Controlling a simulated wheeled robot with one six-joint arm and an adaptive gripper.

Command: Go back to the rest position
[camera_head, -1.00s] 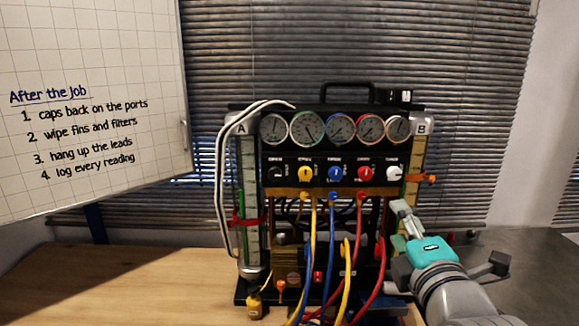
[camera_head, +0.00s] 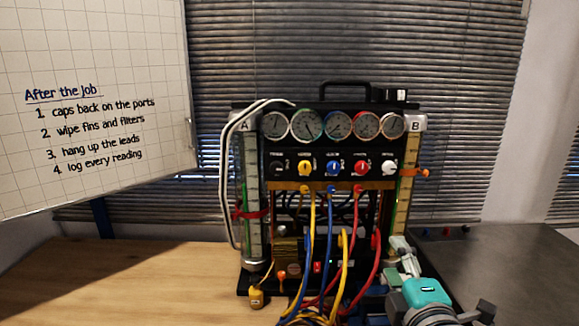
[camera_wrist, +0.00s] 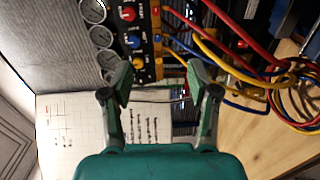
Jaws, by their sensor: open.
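My gripper (camera_head: 400,255) is at the lower right of the head view, in front of the rig's right column and low beside the red hose. In the wrist view my gripper (camera_wrist: 160,88) shows its two fingers spread apart with nothing between them. The gauge rig (camera_head: 335,168) stands on the bench, with a row of round gauges (camera_head: 338,125) above coloured knobs. Its gauges (camera_wrist: 103,37) also show at the top left of the wrist view. I cannot tell from the head view how far the fingertips are from the rig.
Yellow, blue and red hoses (camera_head: 343,270) hang in front of the rig and loop over the bench. A small yellow item (camera_head: 256,298) hangs at its lower left. The wooden bench (camera_head: 150,280) is clear on the left. A whiteboard (camera_head: 95,190) stands at the back left.

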